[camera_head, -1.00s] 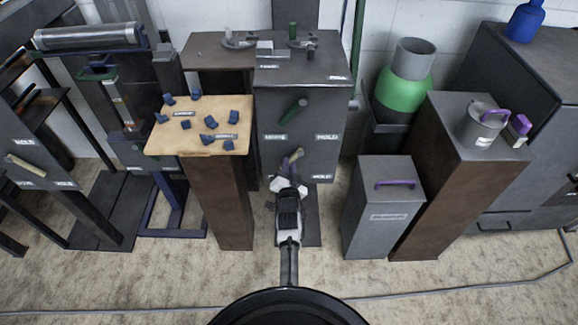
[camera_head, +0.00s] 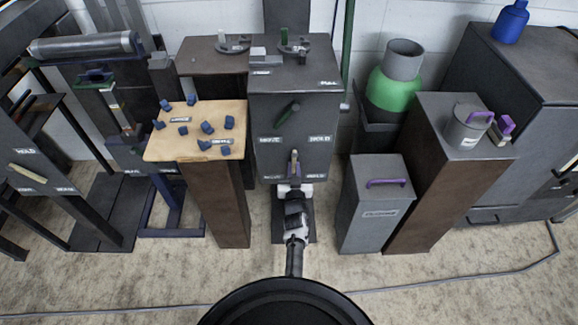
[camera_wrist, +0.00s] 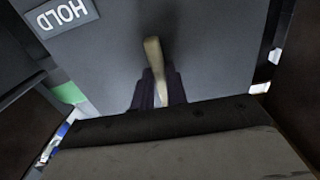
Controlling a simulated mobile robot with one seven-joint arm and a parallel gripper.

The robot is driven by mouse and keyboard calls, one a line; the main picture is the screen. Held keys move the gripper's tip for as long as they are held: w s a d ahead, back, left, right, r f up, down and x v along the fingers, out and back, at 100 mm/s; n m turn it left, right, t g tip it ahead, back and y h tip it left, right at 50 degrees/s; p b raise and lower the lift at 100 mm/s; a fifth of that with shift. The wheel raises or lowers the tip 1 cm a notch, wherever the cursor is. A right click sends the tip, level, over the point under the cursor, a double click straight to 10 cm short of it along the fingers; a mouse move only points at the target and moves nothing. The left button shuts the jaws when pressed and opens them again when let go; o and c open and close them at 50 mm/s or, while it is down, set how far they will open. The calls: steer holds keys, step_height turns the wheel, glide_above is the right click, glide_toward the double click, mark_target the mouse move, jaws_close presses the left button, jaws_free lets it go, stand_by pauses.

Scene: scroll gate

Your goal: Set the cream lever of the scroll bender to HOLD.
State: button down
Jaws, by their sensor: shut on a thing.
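The cream lever (camera_head: 295,159) is low on the front of the grey scroll bender cabinet (camera_head: 261,155). It stands about upright, between a label at its lower left and the HOLD label (camera_head: 318,175) at its lower right. My gripper (camera_head: 294,180) is at the lever from below and shut on it. In the wrist view the cream lever (camera_wrist: 156,62) sticks out between the dark fingers (camera_wrist: 158,92), which hide its lower part. There the HOLD label (camera_wrist: 62,14) is upside down at the upper left.
A green lever (camera_head: 287,115) is higher on the same cabinet front. A table with blue pieces (camera_head: 165,155) stands close on the left. A grey bin with a purple handle (camera_head: 372,230) stands on the right. Another cream lever (camera_head: 27,173) is on the far left machine. Floor in front is clear.

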mark_target(305, 158)
steer(key=d+n, duration=0.1)
steer(key=d+n+p, duration=0.1)
steer(key=n, duration=0.1)
steer(key=shift+d+r+n, duration=0.1)
steer(key=shift+r+n, duration=0.2)
steer(key=shift+w+d+r+n+p, duration=0.15)
steer(key=shift+d+n, duration=0.15)
steer(key=shift+n, duration=0.35)
steer(key=shift+s+d+r+n+p, duration=0.15)
steer(key=shift+d+n, duration=0.1)
steer(key=shift+n, duration=0.35)
steer(key=shift+w+d+r+n, duration=0.15)
steer(key=shift+d+n, duration=0.15)
steer(key=shift+n, duration=0.35)
steer(key=c, duration=1.4)
jaws_free()
steer(key=shift+f, duration=0.1)
steer(key=s+p, duration=0.3)
steer(key=s, duration=1.1)
steer(key=shift+p, duration=0.35)
